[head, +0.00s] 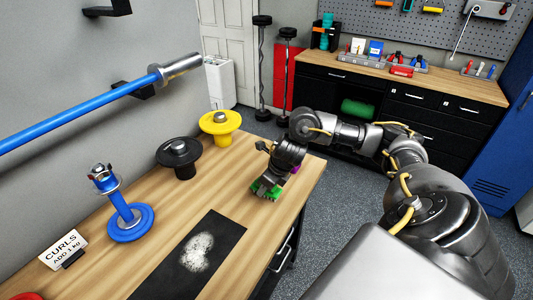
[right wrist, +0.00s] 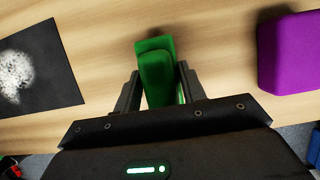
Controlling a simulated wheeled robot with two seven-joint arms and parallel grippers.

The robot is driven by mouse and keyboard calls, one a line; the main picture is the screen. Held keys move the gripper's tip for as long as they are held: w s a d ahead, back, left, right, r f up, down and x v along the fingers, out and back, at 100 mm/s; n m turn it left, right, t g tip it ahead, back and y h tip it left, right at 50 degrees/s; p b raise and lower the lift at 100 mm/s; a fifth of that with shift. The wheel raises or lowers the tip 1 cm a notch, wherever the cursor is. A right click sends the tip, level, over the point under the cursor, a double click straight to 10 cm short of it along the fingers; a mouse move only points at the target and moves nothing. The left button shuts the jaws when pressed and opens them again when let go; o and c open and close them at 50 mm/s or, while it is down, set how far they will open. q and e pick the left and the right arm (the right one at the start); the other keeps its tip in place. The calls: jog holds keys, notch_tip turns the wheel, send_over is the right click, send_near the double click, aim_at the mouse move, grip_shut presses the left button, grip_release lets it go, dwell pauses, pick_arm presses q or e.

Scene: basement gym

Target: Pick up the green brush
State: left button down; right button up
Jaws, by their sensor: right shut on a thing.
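The green brush (head: 266,188) is at the right edge of the wooden bench. In the right wrist view the green brush (right wrist: 156,68) sits between the two dark fingers. My right gripper (head: 272,176) reaches down over it, and in the right wrist view my right gripper (right wrist: 158,88) is shut on it. I cannot tell whether the brush touches the bench top. My left gripper is not in view.
A purple block (right wrist: 290,52) lies close beside the brush. A black mat (head: 222,232) with white powder lies on the bench. A blue stand (head: 130,222), a black weight (head: 180,160) and a yellow weight (head: 220,123) stand farther left and back.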

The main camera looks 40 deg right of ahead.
aim_at(273, 195)
jog(key=shift+c, duration=1)
jog(key=shift+r, duration=0.15)
jog(key=shift+r, duration=0.15)
notch_tip(273, 195, up, 3)
jog(key=p, duration=0.3)
jog(key=shift+r, duration=0.2)
jog(key=s+a+r+p, duration=0.2)
jog(key=s+r+p, duration=0.6)
jog(key=s, duration=0.5)
jog(key=shift+s+a+r+p, duration=0.35)
jog(key=shift+s+r+p, duration=0.05)
jog(key=shift+r, duration=0.15)
